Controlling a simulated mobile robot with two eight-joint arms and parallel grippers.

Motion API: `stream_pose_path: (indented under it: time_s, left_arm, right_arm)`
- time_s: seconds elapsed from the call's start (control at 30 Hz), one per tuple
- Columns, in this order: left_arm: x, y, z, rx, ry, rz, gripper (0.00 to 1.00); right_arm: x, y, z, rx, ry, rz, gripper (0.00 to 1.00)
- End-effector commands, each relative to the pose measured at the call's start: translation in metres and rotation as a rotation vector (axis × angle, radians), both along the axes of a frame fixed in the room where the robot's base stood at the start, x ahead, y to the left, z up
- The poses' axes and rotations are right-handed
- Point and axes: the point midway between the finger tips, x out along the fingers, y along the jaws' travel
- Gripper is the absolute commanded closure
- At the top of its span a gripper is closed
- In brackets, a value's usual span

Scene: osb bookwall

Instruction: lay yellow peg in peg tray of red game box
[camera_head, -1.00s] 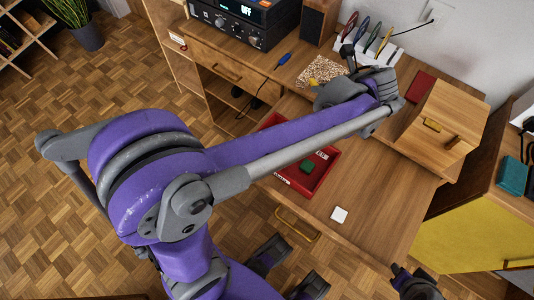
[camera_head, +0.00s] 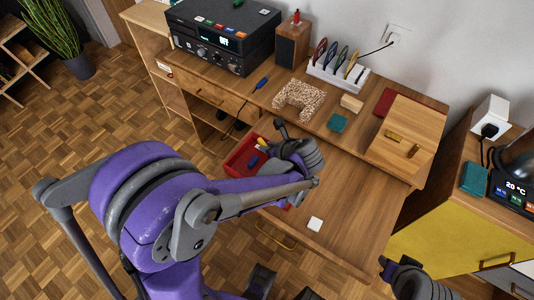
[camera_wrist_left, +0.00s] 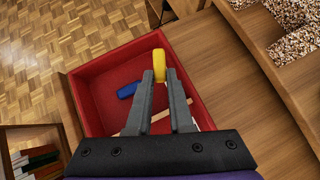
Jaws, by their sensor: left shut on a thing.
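The red game box (camera_head: 236,160) sits on the desk's lower surface, partly covered by my left arm in the head view. It fills much of the left wrist view (camera_wrist_left: 96,72). My left gripper (camera_wrist_left: 160,82) is shut on the yellow peg (camera_wrist_left: 159,62), which sticks out past the fingertips over the box, close to its right wall. The peg shows small in the head view (camera_head: 262,141). A blue peg (camera_wrist_left: 127,90) lies in the box left of the fingers. A pale strip inside is partly hidden by the fingers. My right gripper (camera_head: 386,266) is at the bottom right, its jaws unclear.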

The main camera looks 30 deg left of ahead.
Motion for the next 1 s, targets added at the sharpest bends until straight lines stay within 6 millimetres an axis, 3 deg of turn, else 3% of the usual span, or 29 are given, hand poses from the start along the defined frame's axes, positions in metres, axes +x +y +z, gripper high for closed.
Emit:
stream_pose_path:
  time_s: [0.23, 0.67, 0.7, 0.73, 1.0]
  left_arm:
    - [0.000, 0.000, -0.035, 0.000, 0.000, 0.000, 1.00]
    - [0.000, 0.000, -0.041, 0.000, 0.001, 0.001, 1.00]
    - [0.000, 0.000, -0.040, 0.000, 0.000, 0.000, 0.75]
    - [0.000, 0.000, -0.040, 0.000, 0.000, 0.000, 0.70]
    - [0.000, 0.000, -0.039, 0.000, 0.000, 0.000, 0.68]
  right_arm:
    - [-0.001, 0.000, -0.006, 0.000, 0.002, 0.000, 0.68]
    - [-0.002, 0.000, -0.011, 0.000, 0.004, 0.000, 0.68]
    - [-0.002, 0.000, -0.010, 0.000, 0.004, 0.000, 0.68]
    - [-0.002, 0.000, -0.010, 0.000, 0.004, 0.000, 0.68]
    - [-0.002, 0.000, -0.009, 0.000, 0.003, 0.000, 0.68]
